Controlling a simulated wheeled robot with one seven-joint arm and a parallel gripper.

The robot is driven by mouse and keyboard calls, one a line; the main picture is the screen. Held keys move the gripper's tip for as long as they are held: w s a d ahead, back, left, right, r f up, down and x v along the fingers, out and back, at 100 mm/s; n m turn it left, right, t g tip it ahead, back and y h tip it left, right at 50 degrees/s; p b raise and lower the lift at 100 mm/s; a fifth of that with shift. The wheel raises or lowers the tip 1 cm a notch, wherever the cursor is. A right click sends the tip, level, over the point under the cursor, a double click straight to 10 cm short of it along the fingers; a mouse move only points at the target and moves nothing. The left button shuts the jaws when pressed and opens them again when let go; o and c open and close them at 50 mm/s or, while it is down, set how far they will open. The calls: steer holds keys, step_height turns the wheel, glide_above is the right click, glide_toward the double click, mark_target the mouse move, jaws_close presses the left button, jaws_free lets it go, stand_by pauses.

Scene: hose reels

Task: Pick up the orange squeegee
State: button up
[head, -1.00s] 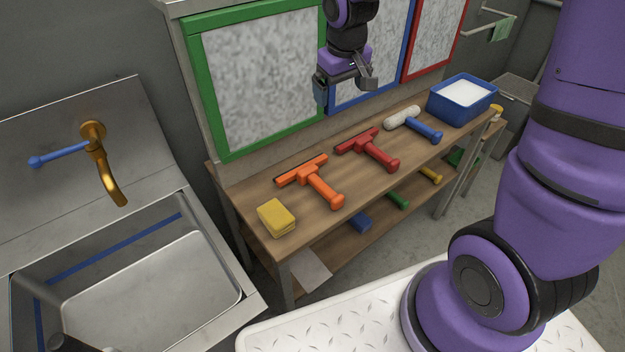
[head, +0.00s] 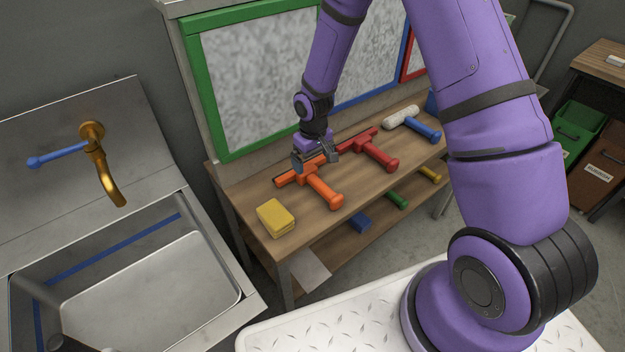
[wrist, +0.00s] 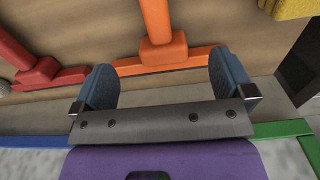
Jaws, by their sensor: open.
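The orange squeegee (head: 320,186) lies on the wooden bench, its head toward the back panels and its handle toward the front edge. My gripper (head: 315,163) is over the back of the squeegee's head, covering part of it in the head view. In the wrist view my gripper (wrist: 164,88) is open, its two blue-grey fingers wide apart. The orange squeegee (wrist: 160,55) shows ahead of and between the fingertips, with its crossbar running across and its handle pointing away. Nothing is between the pads; I cannot tell the exact height gap.
A red squeegee (head: 375,152) lies close on the right, with a white roller with blue handle (head: 425,128) beyond. Framed panels (head: 262,80) stand behind the bench. A sink (head: 150,285) is at left.

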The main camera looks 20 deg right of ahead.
mark_target(312, 176)
steer(key=shift+w+f, duration=0.15)
steer(key=shift+f, duration=3.7)
steer(key=c, duration=1)
